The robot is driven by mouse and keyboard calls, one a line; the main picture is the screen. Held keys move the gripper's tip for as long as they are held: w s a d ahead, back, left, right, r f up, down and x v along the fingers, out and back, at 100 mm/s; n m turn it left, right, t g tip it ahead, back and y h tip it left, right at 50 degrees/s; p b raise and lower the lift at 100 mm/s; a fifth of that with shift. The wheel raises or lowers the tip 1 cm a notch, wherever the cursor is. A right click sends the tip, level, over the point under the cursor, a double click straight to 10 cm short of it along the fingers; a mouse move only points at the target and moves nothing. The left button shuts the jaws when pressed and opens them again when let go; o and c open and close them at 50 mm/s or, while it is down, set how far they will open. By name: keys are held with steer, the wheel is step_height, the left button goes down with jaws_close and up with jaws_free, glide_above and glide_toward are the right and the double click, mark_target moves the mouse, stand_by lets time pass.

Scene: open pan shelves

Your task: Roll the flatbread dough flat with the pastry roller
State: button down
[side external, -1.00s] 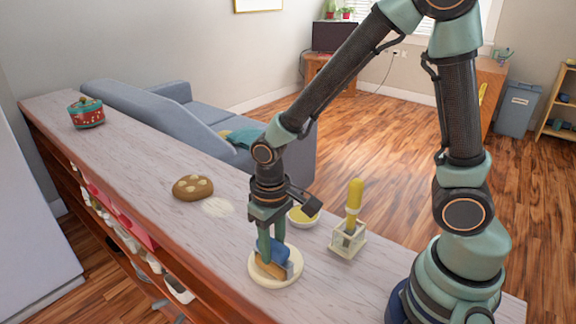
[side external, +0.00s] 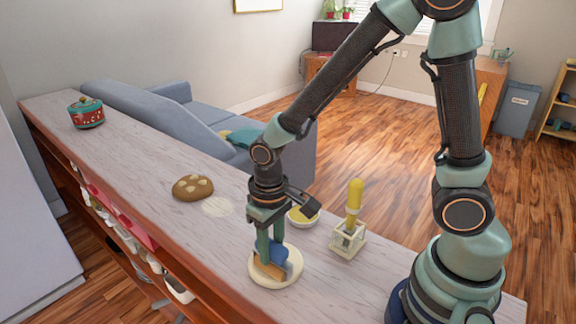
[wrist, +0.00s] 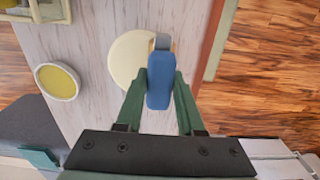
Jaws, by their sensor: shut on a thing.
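The pastry roller has a blue grip (side external: 280,252) and a tan lower part (side external: 268,269). My gripper (side external: 269,248) points down and is shut on the roller; its green fingers lie either side of the blue grip (wrist: 159,85) in the wrist view. A pale, flat round disc (side external: 287,278), which looks like the flatbread dough, lies on the counter directly below the roller; it also shows in the wrist view (wrist: 122,62). The roller hides part of the disc. I cannot tell whether the roller touches it.
A small bowl of yellow stuff (side external: 300,222) and a holder (side external: 347,244) with a yellow-handled tool (side external: 354,196) stand nearby. A red-and-teal pot (side external: 86,115) is at the far end. The counter (side external: 130,155) between is clear.

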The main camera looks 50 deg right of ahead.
steer(key=shift+d, duration=0.7)
steer(key=shift+d, duration=0.1)
steer(key=shift+d, duration=0.95)
steer(key=shift+s+d, duration=0.1)
steer(key=shift+d, duration=0.9)
steer(key=shift+d, duration=0.1)
steer(key=shift+d, duration=0.35)
